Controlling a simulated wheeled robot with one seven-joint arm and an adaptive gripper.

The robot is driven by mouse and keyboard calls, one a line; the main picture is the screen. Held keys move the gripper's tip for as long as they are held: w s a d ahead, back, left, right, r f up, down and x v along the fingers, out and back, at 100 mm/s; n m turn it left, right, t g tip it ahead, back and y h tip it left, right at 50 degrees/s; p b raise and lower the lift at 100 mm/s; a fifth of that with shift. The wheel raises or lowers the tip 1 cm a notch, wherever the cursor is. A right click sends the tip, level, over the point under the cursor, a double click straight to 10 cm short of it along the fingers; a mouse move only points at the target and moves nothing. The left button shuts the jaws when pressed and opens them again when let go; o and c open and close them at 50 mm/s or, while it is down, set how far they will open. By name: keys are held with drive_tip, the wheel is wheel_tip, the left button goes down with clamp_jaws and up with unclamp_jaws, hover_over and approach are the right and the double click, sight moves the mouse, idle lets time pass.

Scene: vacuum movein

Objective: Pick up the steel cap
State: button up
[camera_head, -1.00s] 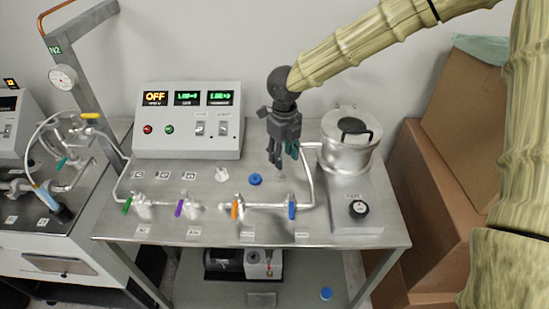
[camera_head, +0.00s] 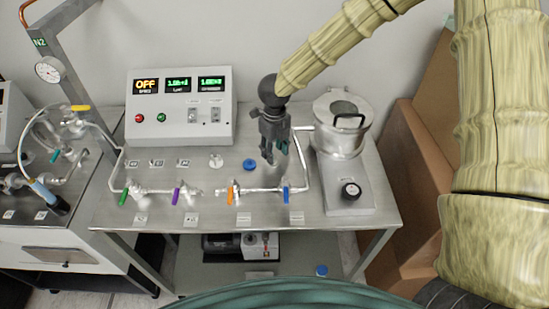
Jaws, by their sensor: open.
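A round steel vessel (camera_head: 338,141) stands at the right of the steel bench.
A control box (camera_head: 180,105) reading OFF stands at the back left. Glass tubing with coloured valves (camera_head: 232,191) runs along the bench front. A knob (camera_head: 351,190) is in front of the vessel. Cardboard boxes (camera_head: 400,190) stand at the right. A small clear piece (camera_head: 216,161) lies mid-bench.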

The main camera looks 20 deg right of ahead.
drive_tip(key=shift+a+f, duration=0.1)
drive_tip(key=shift+f, duration=0.2)
drive_tip(key=f, duration=0.1)
drive_tip(key=f+p, duration=0.1)
drive_tip(key=shift+w+f, duration=0.3)
drive_tip(key=shift+s, duration=0.15)
drive_tip(key=c, duration=0.6)
clamp_jaws()
